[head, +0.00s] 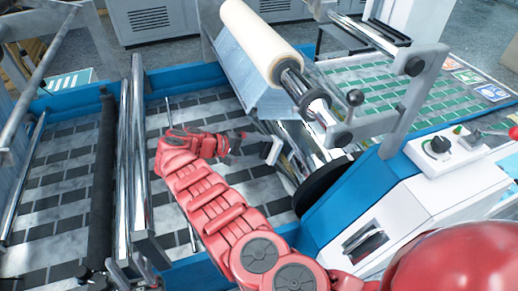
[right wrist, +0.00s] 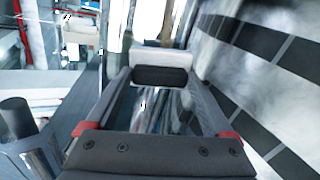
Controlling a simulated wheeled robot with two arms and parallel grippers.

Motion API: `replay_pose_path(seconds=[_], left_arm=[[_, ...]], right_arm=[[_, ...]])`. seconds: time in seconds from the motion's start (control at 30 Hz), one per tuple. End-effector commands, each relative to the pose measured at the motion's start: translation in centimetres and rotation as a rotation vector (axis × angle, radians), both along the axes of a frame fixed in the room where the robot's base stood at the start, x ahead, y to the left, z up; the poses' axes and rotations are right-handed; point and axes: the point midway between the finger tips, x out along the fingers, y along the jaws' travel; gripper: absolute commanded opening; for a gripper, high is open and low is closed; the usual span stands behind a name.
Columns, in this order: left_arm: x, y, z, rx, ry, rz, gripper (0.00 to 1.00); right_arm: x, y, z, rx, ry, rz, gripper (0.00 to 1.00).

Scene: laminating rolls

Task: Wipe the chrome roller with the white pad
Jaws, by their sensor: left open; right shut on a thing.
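My right gripper (head: 258,143), at the end of the red arm, is over the machine's middle, left of the roller stand. It also shows in the right wrist view (right wrist: 160,78), shut on the white pad (right wrist: 160,57), which has a dark block on its near side. In the head view the pad (head: 273,152) is a small pale shape at the fingertips. Long chrome rollers (head: 123,150) stand at the left, apart from the pad. Another shiny chrome piece (head: 318,110) lies under the roll's end; I cannot tell whether the pad touches anything there. My left gripper is out of view.
A cream film roll (head: 260,40) sits on the stand above a bluish sheet (head: 243,85). A white control box (head: 440,155) with knobs and a blue side panel (head: 345,205) stands at the right. A dark roller (head: 104,185) is beside the chrome ones. Checkered web lies below.

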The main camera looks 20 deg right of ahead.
Motion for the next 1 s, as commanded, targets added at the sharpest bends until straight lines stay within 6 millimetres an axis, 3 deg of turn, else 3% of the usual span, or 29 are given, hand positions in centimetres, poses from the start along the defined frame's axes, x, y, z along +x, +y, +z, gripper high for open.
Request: replay_pose_path(seconds=[1.0], left_arm=[[0.0, 0.0, 0.7, 0.000, 0.000, 0.000, 0.45]], right_arm=[[0.0, -1.7, -0.8, -0.001, 0.001, -0.002, 0.42]])
